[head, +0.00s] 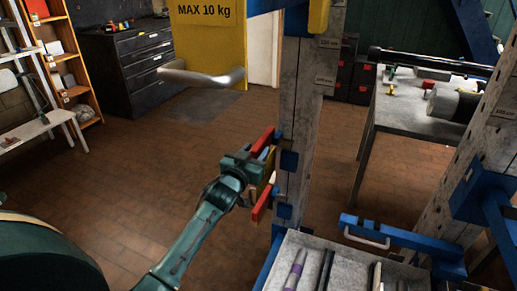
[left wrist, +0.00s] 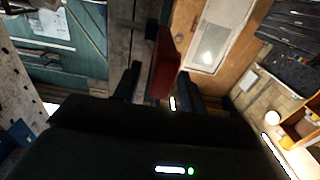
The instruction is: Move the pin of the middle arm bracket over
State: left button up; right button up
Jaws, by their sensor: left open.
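The middle bracket on the post (head: 304,125) shows red pieces (head: 264,140) and blue blocks (head: 289,160). A lower red piece (head: 261,203) sticks out below my gripper. My left gripper (head: 262,172) is beside these pieces, left of the post, and hides part of them. In the left wrist view my left gripper's (left wrist: 158,78) dark fingers are apart, with a red piece (left wrist: 166,62) showing between them. I cannot tell whether they touch it. A small pale spot (left wrist: 172,103) shows near the red piece; I cannot make out the pin for certain. My right gripper is not in view.
A yellow sign plate (head: 205,40) marked MAX 10 kg and a grey metal bar (head: 202,77) are at upper left. A grey tray (head: 335,245) with several long tools lies below. A blue bracket (head: 395,235) is at right, before a bench (head: 405,110). Left floor is clear.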

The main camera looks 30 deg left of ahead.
pick_arm(q)
jog(key=shift+w, duration=1.25)
jog(key=shift+c, duration=0.4)
grip_shut()
